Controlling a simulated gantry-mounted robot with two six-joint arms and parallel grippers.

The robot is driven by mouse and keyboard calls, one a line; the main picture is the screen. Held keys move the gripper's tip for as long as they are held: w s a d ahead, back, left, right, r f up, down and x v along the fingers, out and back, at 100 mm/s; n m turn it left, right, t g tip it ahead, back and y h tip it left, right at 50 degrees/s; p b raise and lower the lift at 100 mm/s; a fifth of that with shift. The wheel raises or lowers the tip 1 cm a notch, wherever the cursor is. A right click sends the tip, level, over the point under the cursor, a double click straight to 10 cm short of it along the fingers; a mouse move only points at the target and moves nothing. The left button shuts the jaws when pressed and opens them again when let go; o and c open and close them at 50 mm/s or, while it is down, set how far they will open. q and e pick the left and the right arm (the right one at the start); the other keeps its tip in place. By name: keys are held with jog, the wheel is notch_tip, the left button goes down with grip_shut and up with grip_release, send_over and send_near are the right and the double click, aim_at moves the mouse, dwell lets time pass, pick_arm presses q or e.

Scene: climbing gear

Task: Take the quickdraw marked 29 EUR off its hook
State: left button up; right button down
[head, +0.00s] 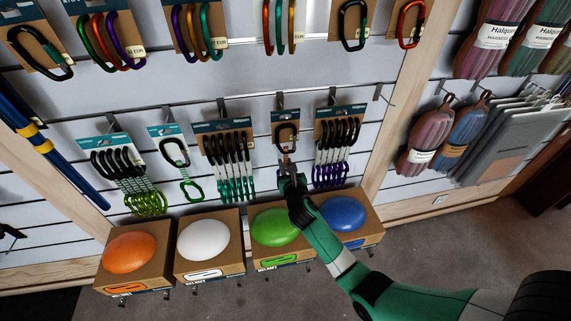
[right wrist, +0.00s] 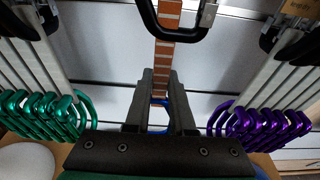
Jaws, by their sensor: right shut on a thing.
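A single quickdraw (head: 287,135) hangs on its brown card (head: 285,116) in the middle of the lower row, with a black upper carabiner. The right wrist view shows its orange-brown sling with pale stripes (right wrist: 164,52), the black carabiner (right wrist: 182,34) above and a bit of blue carabiner (right wrist: 158,102) below. My right gripper (head: 287,180) is shut on the sling from below; it also shows in the right wrist view (right wrist: 163,85). The fingers hide the lower part. I cannot read a 29 EUR mark. My left gripper is not in view.
Quickdraw packs with green (head: 228,150) and purple (head: 338,140) carabiners hang close on both sides. Boxes with orange, white, green (head: 275,228) and blue holds stand below. Carabiner cards hang in the row above. An empty hook (head: 379,93) sits to the right.

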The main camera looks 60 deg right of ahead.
jog(key=shift+r, duration=0.1)
jog(key=shift+p+v, duration=0.85)
jog(key=shift+v, duration=0.2)
jog(key=shift+a, duration=0.1)
jog(key=f+p+v, duration=0.1)
jog(key=p+v, duration=0.2)
jog(key=v, duration=0.3)
jog(key=shift+s+a+p, duration=0.35)
jog(key=shift+a, duration=0.1)
dwell(0.7)
